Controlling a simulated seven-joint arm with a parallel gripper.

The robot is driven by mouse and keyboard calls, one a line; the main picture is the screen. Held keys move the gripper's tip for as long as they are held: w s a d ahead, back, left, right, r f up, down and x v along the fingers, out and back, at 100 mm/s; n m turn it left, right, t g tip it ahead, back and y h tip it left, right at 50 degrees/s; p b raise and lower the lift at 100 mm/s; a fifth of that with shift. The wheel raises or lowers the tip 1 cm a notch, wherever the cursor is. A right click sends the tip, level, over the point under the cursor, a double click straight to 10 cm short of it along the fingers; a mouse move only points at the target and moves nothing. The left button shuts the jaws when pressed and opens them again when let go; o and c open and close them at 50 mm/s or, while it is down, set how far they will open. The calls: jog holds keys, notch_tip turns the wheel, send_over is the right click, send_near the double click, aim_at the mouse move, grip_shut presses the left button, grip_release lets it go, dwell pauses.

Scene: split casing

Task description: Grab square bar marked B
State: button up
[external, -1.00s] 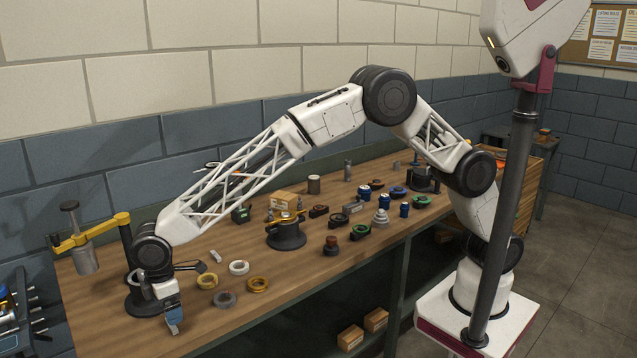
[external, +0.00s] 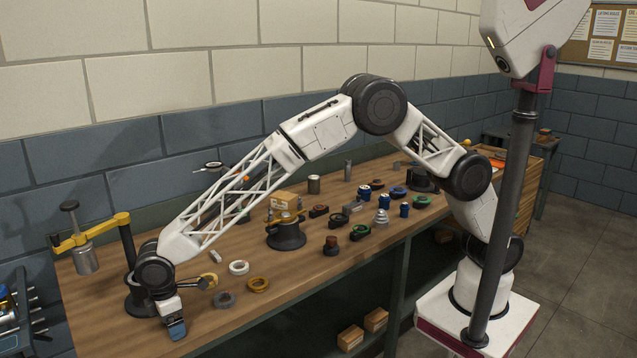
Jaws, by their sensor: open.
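No letter B is legible on any part, so I cannot tell which piece is the square bar marked B. Candidates are a small light grey bar (external: 215,256) lying behind the rings, a grey block (external: 352,207) lying mid-bench, and a grey upright bar (external: 348,171) towards the back. My gripper (external: 177,329) is at the left front of the bench, pointing down, with blue fingertips. It is open, and I see nothing held in it. It is apart from all these pieces, closest to the small light grey bar.
A white ring (external: 239,268), a grey ring (external: 223,300) and a brown ring (external: 258,284) lie right of my gripper. A yellow-armed stand (external: 92,234) is at the left. A dark round fixture (external: 286,234) stands mid-bench, with several small parts beyond it.

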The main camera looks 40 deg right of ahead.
dwell(0.3)
jog(key=c, duration=1.1)
jog(key=shift+o, duration=0.2)
jog(key=shift+r, duration=0.2)
jog(key=shift+r, duration=0.55)
jog(key=shift+s+d+r, duration=0.1)
jog(key=shift+d+r, duration=0.1)
jog(key=shift+r, duration=0.35)
jog(key=shift+s+d+r, duration=0.1)
jog(key=shift+d+r, duration=0.05)
jog(key=shift+r, duration=0.4)
jog(key=s+d, duration=0.2)
jog(key=d, duration=0.2)
jog(key=s+d+r, duration=0.1)
jog(key=s+d, duration=0.1)
jog(key=d, duration=0.3)
jog(key=s+d, duration=0.2)
jog(key=d, duration=0.2)
jog(key=shift+s+d+r, duration=0.15)
jog(key=shift+d, duration=0.25)
